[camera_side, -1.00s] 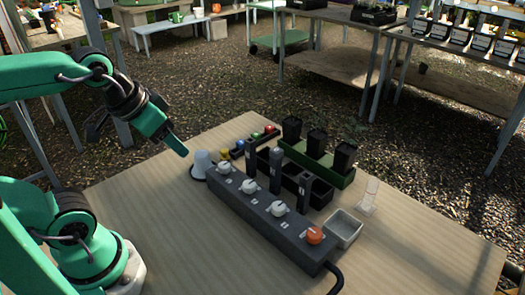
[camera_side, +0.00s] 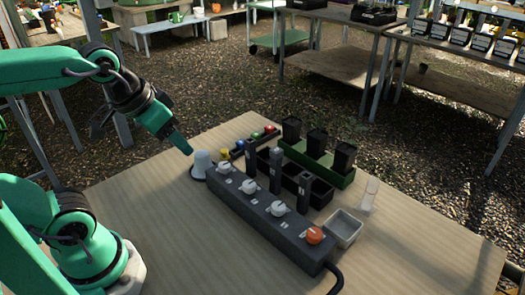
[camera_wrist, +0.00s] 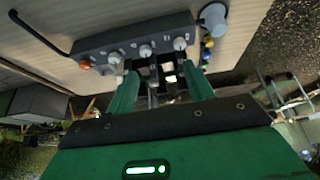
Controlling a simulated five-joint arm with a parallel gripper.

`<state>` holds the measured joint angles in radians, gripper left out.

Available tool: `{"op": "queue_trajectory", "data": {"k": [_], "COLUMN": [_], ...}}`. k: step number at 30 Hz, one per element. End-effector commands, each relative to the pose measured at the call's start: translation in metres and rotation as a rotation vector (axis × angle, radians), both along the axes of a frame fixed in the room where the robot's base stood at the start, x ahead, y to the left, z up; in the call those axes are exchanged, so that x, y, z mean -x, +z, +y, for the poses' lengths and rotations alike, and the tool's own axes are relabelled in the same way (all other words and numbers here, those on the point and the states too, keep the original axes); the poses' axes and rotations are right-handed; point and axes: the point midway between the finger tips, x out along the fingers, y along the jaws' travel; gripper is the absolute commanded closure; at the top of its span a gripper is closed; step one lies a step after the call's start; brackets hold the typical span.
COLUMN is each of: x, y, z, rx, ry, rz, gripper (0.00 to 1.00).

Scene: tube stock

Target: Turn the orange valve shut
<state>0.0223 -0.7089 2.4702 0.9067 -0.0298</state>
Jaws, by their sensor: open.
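The orange valve (camera_side: 314,235) is a round knob at the near right end of a dark grey manifold block (camera_side: 262,232) in the side view. In the wrist view the orange valve (camera_wrist: 85,64) is at the upper left. Three white knobs (camera_side: 250,187) sit in a row along the same block. My gripper (camera_side: 187,149) is in the air near the far left end of the block, well away from the orange valve. In the wrist view my gripper (camera_wrist: 158,82) shows two green fingers spread apart with nothing held.
A white cup-like thing (camera_side: 201,165) stands at the block's far left end. Behind the block are black pots in a green tray (camera_side: 330,172), a small grey tray (camera_side: 344,228) and a clear stand (camera_side: 369,196). A dark cable (camera_side: 336,280) leaves the block's near end.

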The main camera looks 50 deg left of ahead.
Motion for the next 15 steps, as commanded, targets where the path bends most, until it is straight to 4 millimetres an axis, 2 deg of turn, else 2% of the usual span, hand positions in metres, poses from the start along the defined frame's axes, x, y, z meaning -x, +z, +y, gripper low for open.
{"op": "queue_trajectory", "data": {"k": [8, 15], "x": [-0.031, -0.065], "y": [0.007, 0.006], "z": [-0.025, -0.059], "rx": [0.044, 0.076], "ry": [0.011, 0.035], "rz": [0.078, 0.163], "gripper": [0.48, 0.48]}}
